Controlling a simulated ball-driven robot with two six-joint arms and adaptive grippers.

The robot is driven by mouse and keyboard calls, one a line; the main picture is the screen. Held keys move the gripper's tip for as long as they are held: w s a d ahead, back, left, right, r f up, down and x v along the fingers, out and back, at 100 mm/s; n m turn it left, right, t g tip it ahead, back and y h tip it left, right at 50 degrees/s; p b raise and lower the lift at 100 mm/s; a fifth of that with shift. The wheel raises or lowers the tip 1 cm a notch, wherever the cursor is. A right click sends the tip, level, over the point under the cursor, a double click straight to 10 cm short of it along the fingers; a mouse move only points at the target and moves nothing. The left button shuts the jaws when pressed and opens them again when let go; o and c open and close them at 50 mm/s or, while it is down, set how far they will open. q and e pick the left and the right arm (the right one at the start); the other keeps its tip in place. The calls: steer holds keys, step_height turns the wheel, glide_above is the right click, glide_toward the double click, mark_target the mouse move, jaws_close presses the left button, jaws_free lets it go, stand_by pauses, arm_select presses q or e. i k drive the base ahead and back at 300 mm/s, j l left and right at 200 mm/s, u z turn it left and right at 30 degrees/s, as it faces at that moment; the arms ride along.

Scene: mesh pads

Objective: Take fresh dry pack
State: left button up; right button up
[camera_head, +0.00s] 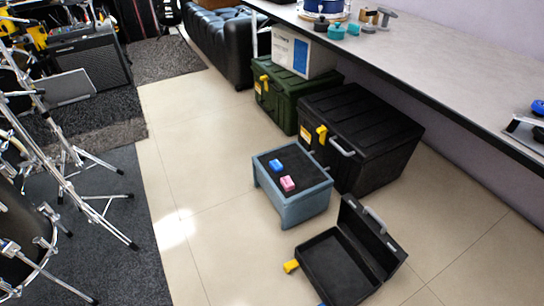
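A small blue pack (277,166) and a small pink pack (287,184) lie close together on the dark top of a blue-grey stool (292,214). The blue one is nearer the far edge and the pink one is toward the front. Any labels are too small to read, so I cannot tell which is a dry pack. An open black case (334,262) lies on the floor in front of the stool, with its lid raised on the right; its visible inside looks empty. Neither of my grippers is in view.
A black trunk (372,132) stands behind and right of the stool, with a green trunk (285,95) beyond it and a white box (300,52) on that. A long table (430,62) runs along the right. Drum stands crowd the left. Tiled floor left of the stool is clear.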

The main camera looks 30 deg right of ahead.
mark_target(274, 165)
steer(key=i+z, duration=0.1)
steer(key=i, duration=0.8)
steer(key=i+j+z, duration=0.1)
steer(key=i, duration=0.75)
steer(key=i+z, duration=0.25)
steer(key=z, duration=0.2)
steer(key=i+j+z, duration=0.2)
steer(key=z, duration=0.3)
steer(key=i+j+z, duration=0.2)
steer(key=z, duration=0.25)
steer(key=i+j+z, duration=0.15)
steer(key=j+z, duration=0.15)
steer(key=z, duration=0.2)
steer(key=i+j+z, duration=0.1)
steer(key=j+z, duration=0.6)
steer(key=z, duration=0.25)
steer(key=j+z, duration=0.3)
steer(key=j, duration=0.15)
steer(key=k+j+z, duration=0.1)
steer(key=j+z, duration=0.2)
steer(key=j, duration=0.15)
